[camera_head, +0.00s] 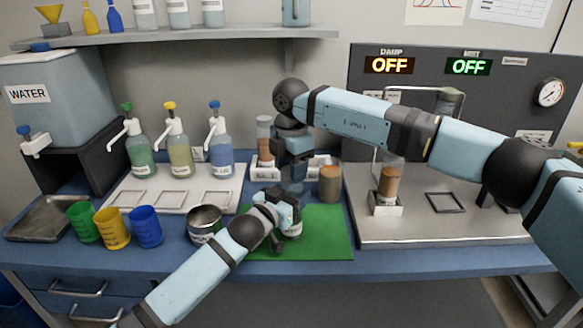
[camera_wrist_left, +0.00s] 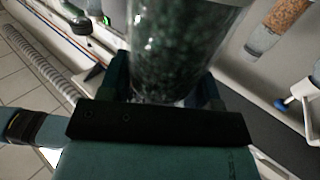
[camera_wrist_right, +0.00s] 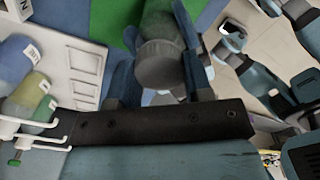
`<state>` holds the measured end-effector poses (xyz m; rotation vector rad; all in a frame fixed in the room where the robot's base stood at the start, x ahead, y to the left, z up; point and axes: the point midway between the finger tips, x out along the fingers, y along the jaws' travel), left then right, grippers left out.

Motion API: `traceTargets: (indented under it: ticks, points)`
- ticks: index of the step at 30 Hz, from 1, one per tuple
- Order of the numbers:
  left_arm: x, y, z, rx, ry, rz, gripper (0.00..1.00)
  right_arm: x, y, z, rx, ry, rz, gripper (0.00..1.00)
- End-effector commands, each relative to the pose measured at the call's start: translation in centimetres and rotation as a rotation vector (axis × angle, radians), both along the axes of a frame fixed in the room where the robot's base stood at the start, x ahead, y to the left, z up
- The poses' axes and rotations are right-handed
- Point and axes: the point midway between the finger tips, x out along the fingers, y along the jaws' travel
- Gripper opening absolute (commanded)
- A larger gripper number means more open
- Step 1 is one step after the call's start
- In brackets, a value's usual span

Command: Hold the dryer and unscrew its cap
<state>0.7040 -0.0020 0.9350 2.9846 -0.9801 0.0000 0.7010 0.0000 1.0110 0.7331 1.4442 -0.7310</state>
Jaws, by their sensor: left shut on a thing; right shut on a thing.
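The dryer is a clear cylinder holding dark green grains. It shows large in the left wrist view (camera_wrist_left: 180,50), between the fingers of my left gripper (camera_wrist_left: 165,88). In the head view my left gripper (camera_head: 287,212) is shut around the dryer, over the green mat (camera_head: 325,238); arm and fingers hide most of it. My right gripper (camera_head: 293,183) comes down from above and is shut on the dryer's cap. In the right wrist view the grey round cap (camera_wrist_right: 160,62) sits between the fingers of my right gripper. I cannot tell whether the cap is loosened.
An orange-brown canister (camera_head: 331,184) stands right of my grippers. A metal bowl (camera_head: 205,222) and blue cup (camera_head: 146,227) stand at the left, with pump bottles (camera_head: 220,150) behind. At the right, a tube of orange grains (camera_head: 388,185) stands on the metal bench (camera_head: 430,226).

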Motion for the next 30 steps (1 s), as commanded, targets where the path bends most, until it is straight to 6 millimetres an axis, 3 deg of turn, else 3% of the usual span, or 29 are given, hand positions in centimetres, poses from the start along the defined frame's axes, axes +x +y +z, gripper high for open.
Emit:
traceTargets:
  ticks: [30]
  points:
    - [-0.04,-0.04,-0.1,0.001,0.002,-0.001,0.0,-0.09,0.13,0.17,-0.003,0.0,2.306,0.18]
